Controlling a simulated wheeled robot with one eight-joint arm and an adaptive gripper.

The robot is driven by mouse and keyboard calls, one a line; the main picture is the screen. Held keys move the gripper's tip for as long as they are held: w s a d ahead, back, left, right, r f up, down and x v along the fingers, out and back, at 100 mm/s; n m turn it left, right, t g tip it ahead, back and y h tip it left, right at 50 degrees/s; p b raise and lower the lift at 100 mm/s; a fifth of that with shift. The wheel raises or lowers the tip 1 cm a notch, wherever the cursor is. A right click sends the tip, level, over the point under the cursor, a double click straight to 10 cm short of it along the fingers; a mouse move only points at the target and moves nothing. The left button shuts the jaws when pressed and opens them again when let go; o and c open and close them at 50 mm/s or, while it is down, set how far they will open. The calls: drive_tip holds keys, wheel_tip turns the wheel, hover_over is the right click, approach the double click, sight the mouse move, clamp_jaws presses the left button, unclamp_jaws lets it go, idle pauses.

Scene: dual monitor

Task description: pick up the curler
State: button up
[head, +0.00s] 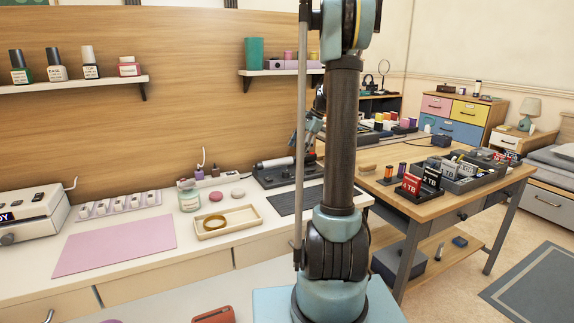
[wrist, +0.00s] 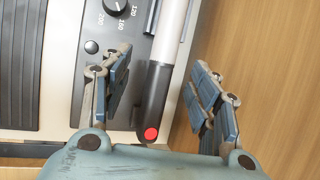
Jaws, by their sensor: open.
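The curler (wrist: 153,100) has a black handle with a red spot on its near end and a silver barrel. In the wrist view it lies along the right side of a dark station with a dial. My gripper (wrist: 161,76) is open, with one finger on each side of the curler. I see no clear contact between the fingers and the handle. In the head view the curler (head: 277,162) rests on its station (head: 284,177) on the white counter. My gripper (head: 317,118) is above and to the right of it, partly hidden by my arm.
The wooden back wall (wrist: 265,70) is close to the right finger. A shallow tray (head: 228,229) with a gold ring, a glass jar (head: 189,200) and a dark ribbed mat (head: 296,201) are near the station. A pink mat (head: 115,246) lies farther left.

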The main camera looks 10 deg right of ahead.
sight(292, 157)
drive_tip(key=shift+w+x, duration=0.15)
drive_tip(key=shift+x, duration=1.55)
drive_tip(key=shift+w+x, duration=0.2)
drive_tip(key=shift+x, duration=1.55)
drive_tip(key=shift+r, duration=0.1)
clamp_jaws()
